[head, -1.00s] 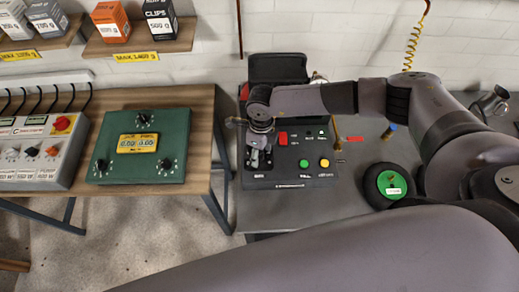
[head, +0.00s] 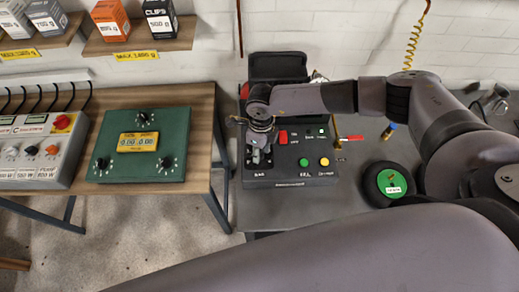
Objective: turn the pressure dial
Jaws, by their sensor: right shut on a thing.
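The black control box (head: 315,178) with an open lid stands on the grey bench, with a red switch, a green button and a yellow button on its face. My right gripper (head: 259,157) points down at the left part of this face. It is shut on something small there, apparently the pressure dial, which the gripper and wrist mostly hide. The dial's pointer and marks cannot be read. My left gripper is not in view.
A green box with knobs and a yellow display (head: 138,146) and a grey power unit (head: 35,150) stand on the wooden table at left. A black wheel with a green hub (head: 391,182) and a red-handled tool (head: 352,138) lie to the right of the control box.

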